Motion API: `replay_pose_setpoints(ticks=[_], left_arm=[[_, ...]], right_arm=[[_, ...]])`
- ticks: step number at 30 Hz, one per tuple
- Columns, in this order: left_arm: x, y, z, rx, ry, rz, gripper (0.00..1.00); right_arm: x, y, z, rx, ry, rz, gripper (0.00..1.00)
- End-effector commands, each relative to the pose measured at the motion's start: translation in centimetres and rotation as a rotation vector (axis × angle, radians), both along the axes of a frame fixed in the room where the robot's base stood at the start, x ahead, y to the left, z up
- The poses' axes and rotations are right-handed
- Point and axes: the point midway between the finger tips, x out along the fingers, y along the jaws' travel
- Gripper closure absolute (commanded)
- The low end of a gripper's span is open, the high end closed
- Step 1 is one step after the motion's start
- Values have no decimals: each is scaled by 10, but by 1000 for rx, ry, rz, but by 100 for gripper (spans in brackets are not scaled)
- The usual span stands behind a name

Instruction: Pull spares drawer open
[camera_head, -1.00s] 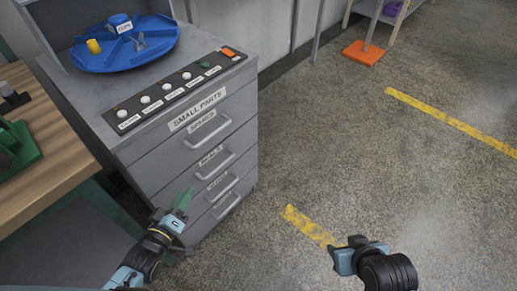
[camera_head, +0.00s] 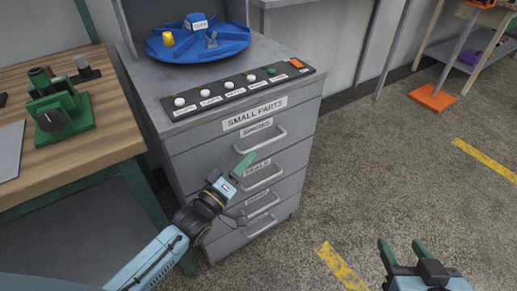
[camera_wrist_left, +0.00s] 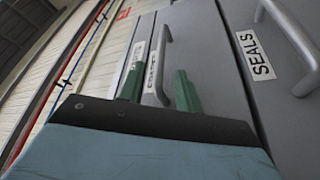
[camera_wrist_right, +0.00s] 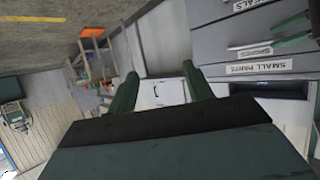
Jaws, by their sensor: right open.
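The grey cabinet (camera_head: 240,100) marked SMALL PARTS has a column of shut drawers. The spares drawer (camera_head: 220,150) is the top one, with a SPARES label and a bar handle (camera_head: 267,136). My left gripper (camera_head: 244,164) is in front of the cabinet, a little below and left of that handle. In the left wrist view its fingers are apart, with the spares handle (camera_wrist_left: 160,62) showing between and beyond them. I cannot tell any contact. My right gripper (camera_head: 402,251) is open and empty over the floor at the lower right.
A blue round tray (camera_head: 198,43) and a button panel (camera_head: 238,90) are on the cabinet top. A wooden bench (camera_head: 75,150) with a green device (camera_head: 60,110) stands at left. The floor right of the cabinet is clear up to an orange base (camera_head: 432,97).

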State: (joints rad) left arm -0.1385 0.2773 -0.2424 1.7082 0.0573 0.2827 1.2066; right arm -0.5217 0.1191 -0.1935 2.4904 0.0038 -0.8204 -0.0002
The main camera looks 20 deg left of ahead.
Motion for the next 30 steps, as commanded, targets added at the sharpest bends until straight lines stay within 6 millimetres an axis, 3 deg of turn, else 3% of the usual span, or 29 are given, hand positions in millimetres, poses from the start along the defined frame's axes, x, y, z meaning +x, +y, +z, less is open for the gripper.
replay_pose_setpoints(ticks=[7,15,28,30], left_arm=[[31,-10,6,0,-3,1,66],[51,-17,11,1,-1,0,66],[55,-18,12,0,1,1,66],[55,-18,12,1,1,1,75]], right_arm=[[15,12,36,66,-236,20,49],[19,19,67,118,-413,31,49],[19,21,75,131,-455,35,49],[19,21,74,131,-454,35,49]])
